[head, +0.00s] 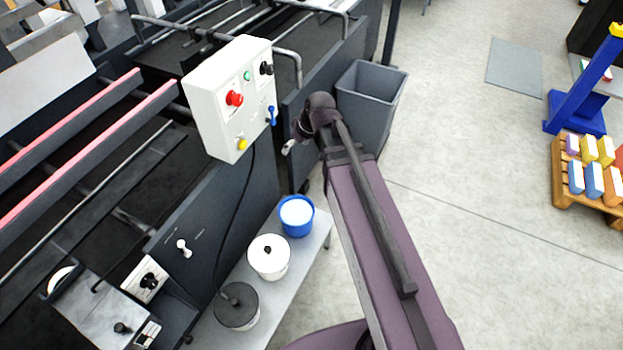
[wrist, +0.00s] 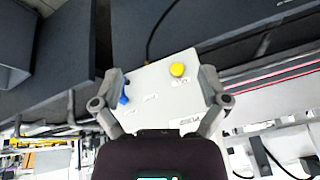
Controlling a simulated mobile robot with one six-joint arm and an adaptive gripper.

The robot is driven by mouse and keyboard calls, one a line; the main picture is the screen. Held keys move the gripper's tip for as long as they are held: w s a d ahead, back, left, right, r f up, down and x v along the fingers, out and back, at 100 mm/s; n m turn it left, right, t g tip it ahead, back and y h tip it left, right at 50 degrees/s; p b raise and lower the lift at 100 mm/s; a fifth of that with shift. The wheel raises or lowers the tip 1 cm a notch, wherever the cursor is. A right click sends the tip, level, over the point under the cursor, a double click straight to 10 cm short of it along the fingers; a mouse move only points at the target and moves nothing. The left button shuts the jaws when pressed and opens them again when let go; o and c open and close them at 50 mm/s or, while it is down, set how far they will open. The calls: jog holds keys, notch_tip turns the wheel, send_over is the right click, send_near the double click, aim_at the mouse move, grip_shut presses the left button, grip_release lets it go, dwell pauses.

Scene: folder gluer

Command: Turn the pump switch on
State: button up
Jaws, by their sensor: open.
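A white control box (head: 228,97) on the machine carries a red button (head: 234,98), a green button (head: 247,76), a black knob (head: 266,68), a blue switch (head: 271,115) and a yellow button (head: 242,144). A separate white toggle (head: 183,247) sits on the dark side panel; its labels are too small to read. I cannot tell which is marked as the pump switch. In the wrist view, my gripper (wrist: 162,73) is open and empty, with the box face between its fingers. The blue switch (wrist: 123,98) shows beside the left finger, the yellow button (wrist: 177,69) between the fingers.
White (head: 268,258), blue (head: 297,217) and dark (head: 237,308) pots stand on a grey bench below the panel. A grey bin (head: 371,100) stands behind my arm. A pallet of coloured blocks (head: 562,180) is at the far right. The floor between is clear.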

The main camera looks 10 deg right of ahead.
jog(key=s+d+f+m+g+h+b, duration=0.1)
jog(key=s+d+f+m+b, duration=0.1)
jog(key=s+f+b, duration=0.3)
notch_tip(320, 180, down, 3)
jog(key=shift+d+m+h+b, duration=0.4)
jog(key=shift+d+b, duration=0.2)
jog(key=shift+d, duration=0.3)
jog(key=s+d+m+g+h, duration=0.1)
jog(key=s+d+m+h, duration=0.1)
jog(key=s+d+m, duration=0.1)
jog(key=s+d, duration=0.1)
jog(key=s, duration=0.1)
jog(key=shift+s+d+f+g, duration=0.2)
jog(key=shift+s+d+g, duration=0.05)
jog(key=shift+s+g, duration=0.15)
jog(key=c, duration=0.5)
jog(key=shift+a, duration=0.15)
